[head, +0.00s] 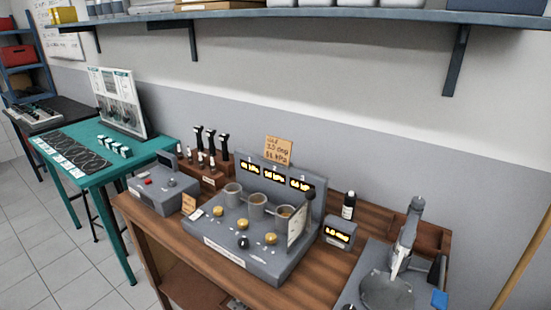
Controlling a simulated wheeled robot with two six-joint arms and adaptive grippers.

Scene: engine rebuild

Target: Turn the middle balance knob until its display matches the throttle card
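The grey balance bench unit (232,252) stands on the wooden bench. Three brass knobs sit on its sloped top in front of three round throttle bodies; the middle balance knob (243,223) is between the other two. The back panel has three lit yellow displays numbered 1 to 3. The middle display (273,175) shows a kPa value, too small to read surely. The tan throttle card (278,151) stands above the panel with handwritten lines, the lowest ending in kPa; its digits are hard to read. Neither of my grippers is in view.
A black knob (242,242) is below the brass knobs. A small lit display box (340,232) and a dark bottle (348,205) stand at the right. A grey stand (408,242) is farther right. A grey box (162,190) with a red button is at the left.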

